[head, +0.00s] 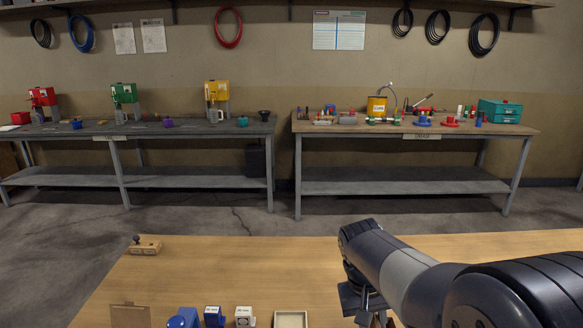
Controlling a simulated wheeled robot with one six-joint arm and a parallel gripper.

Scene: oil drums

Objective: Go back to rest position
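My arm reaches in from the right over the wooden table (220,262) in front of me. My gripper (378,319) points down at the bottom edge of the head view. Only the upper part of its fingers shows, and the tips are cut off by the frame. I cannot tell whether it is open or shut, or whether it holds anything.
On the near table stand a wooden block with a dark knob (145,246), a brown board (130,316), a blue object (184,318), two small boxes (214,316) (244,316) and a shallow tray (291,312). Two workbenches (110,134) (420,134) line the back wall, beyond open floor.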

